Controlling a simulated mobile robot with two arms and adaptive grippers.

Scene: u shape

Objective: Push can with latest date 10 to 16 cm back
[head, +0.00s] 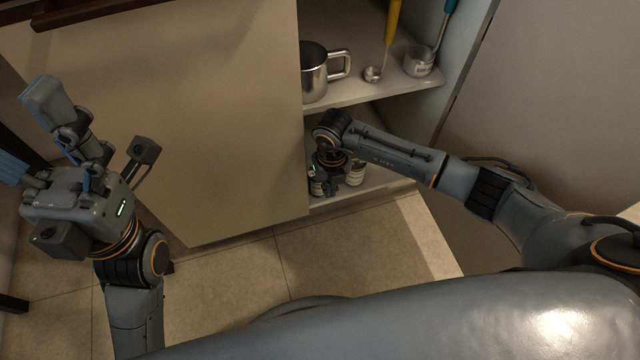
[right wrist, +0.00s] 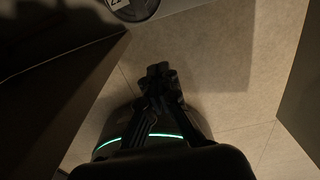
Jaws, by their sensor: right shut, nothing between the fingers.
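Two small cans stand on the low cabinet shelf in the head view: one can (head: 356,173) right of my right gripper, the other can (head: 316,186) at its left, partly hidden by it. My right gripper (head: 331,190) is shut and empty, pointing down near the cans. In the right wrist view, its closed fingertips (right wrist: 158,70) are apart from a can (right wrist: 145,8) cut off by the top edge. Part of a printed label shows on that can, but the full date is not readable. My left gripper (head: 65,130) is raised at the left, away from the cans; its jaw opening is unclear.
A large cabinet panel (head: 215,120) stands left of the opening. The tiled floor (head: 330,250) in front is clear.

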